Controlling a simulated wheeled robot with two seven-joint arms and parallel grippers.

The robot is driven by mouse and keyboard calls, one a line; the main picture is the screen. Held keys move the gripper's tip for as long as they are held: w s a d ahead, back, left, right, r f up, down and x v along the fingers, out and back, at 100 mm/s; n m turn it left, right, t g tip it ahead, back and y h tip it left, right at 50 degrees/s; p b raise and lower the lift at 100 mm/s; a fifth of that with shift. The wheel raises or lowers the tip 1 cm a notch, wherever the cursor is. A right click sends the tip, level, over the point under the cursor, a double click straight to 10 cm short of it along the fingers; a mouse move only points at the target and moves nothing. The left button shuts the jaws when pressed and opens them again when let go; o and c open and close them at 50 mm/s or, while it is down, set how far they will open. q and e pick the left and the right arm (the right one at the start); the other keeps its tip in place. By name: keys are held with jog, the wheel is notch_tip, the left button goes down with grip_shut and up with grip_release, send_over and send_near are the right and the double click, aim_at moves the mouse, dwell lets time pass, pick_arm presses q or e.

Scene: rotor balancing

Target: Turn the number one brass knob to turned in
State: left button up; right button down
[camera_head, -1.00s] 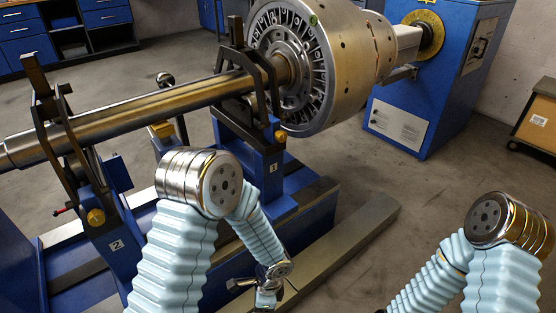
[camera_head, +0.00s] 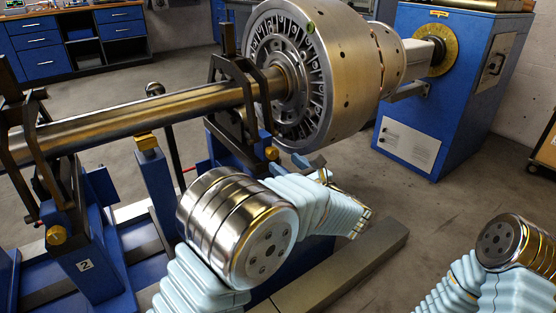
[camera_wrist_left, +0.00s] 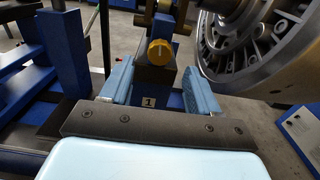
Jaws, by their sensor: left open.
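The number one brass knob (camera_head: 272,153) sits on the blue bearing stand by the rotor disc. In the left wrist view the knob (camera_wrist_left: 160,52) is ahead of the fingers, near the top middle, above the label "1" (camera_wrist_left: 148,102). My left gripper (camera_head: 308,164) is close to the knob, at its right in the head view. In the left wrist view its light blue fingers (camera_wrist_left: 158,70) are open, spread to either side of the stand below the knob. The knob is not held. My right arm shows at the lower right, but its gripper is out of view.
The shaft (camera_head: 140,115) and large rotor (camera_head: 335,75) lie across the stands. Stand two has its own brass knob (camera_head: 56,235) at the left. A blue drive cabinet (camera_head: 440,90) stands at the back right. Open floor lies at the right.

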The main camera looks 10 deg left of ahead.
aim_at(274, 156)
pick_arm(q)
jog(key=shift+x, duration=2.3)
jog(key=c, duration=1)
jog(key=shift+c, duration=0.2)
